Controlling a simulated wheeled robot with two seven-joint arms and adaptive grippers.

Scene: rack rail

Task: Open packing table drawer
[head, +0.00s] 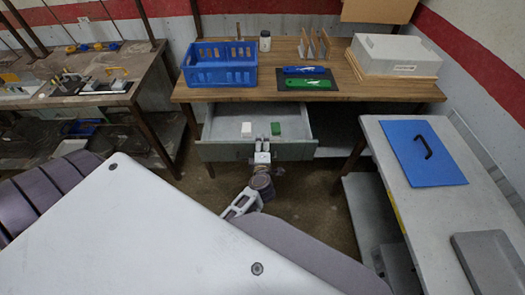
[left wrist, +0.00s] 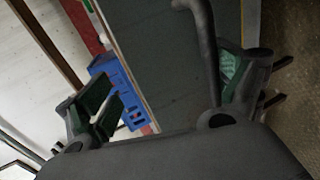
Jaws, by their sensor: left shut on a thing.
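The packing table's drawer (head: 225,151) stands pulled out beneath the wooden tabletop, its inside open to view. A white block (head: 246,129) and a green block (head: 276,129) lie in it. My left gripper (head: 262,147) is at the drawer's front edge, near the middle. It is shut on the drawer handle, which the fingers mostly hide. In the left wrist view the fingers frame the dark grey-green drawer front (left wrist: 172,75). My right gripper is not in view.
The packing table (head: 335,92) bears a blue crate (head: 219,73), a jar, tools on a dark mat and a grey case (head: 393,54). A side table (head: 385,140) with a blue sheet stands right; a cluttered bench (head: 110,99) stands left. Some floor shows before the drawer.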

